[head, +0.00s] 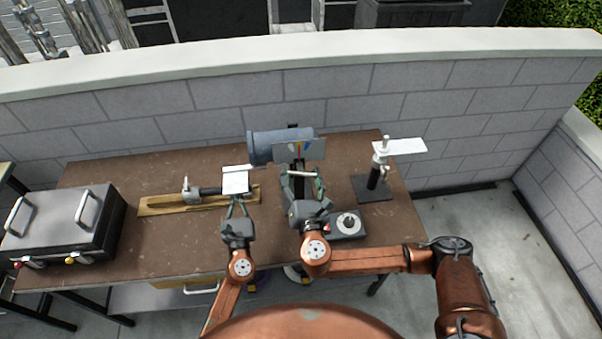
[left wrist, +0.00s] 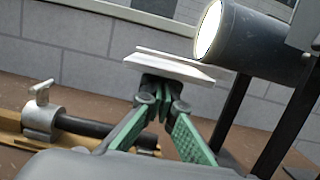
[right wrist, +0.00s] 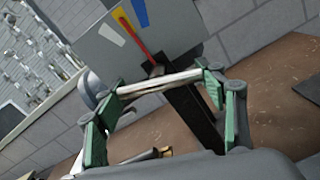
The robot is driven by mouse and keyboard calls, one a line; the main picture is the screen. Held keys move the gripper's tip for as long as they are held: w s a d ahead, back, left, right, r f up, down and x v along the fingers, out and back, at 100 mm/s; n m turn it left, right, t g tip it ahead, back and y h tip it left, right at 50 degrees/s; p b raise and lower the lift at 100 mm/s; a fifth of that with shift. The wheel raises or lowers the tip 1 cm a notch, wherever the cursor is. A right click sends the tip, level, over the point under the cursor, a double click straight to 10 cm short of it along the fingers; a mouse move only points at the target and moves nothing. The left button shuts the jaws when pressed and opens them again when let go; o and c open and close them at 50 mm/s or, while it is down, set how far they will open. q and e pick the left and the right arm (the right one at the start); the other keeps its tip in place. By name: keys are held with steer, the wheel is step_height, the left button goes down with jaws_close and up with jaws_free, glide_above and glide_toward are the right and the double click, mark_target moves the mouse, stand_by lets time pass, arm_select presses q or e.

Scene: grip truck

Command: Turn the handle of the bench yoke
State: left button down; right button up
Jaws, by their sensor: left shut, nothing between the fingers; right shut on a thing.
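A silver crossbar (right wrist: 162,82), apparently the yoke handle, lies across the front of a dark upright post (right wrist: 190,112) at the middle of the bench. It also shows in the head view (head: 301,174). My right gripper (head: 302,180) has one green finger at each end of the bar and is shut on it lengthwise. My left gripper (head: 237,200) is shut and empty. Its fingertips (left wrist: 163,98) are together just below or in front of a white plate (left wrist: 168,67); I cannot tell whether they touch it. The yoke's body is partly hidden by my right gripper.
A grey panel with coloured marks (head: 299,150) and a blue-grey cylinder (head: 265,147) stand behind the bar. A clamp stand (head: 376,178) is at right, a dial box (head: 346,224) nearer. A wooden board (head: 160,206) with a clamped pipe and a grill box (head: 62,225) are left.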

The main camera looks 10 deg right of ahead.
steer(key=m, duration=0.6)
steer(key=shift+m, duration=0.3)
steer(key=m, duration=0.6)
steer(key=shift+a+r, duration=0.1)
steer(key=shift+m, duration=0.4)
steer(key=o, duration=1.2)
steer(key=s, duration=1.2)
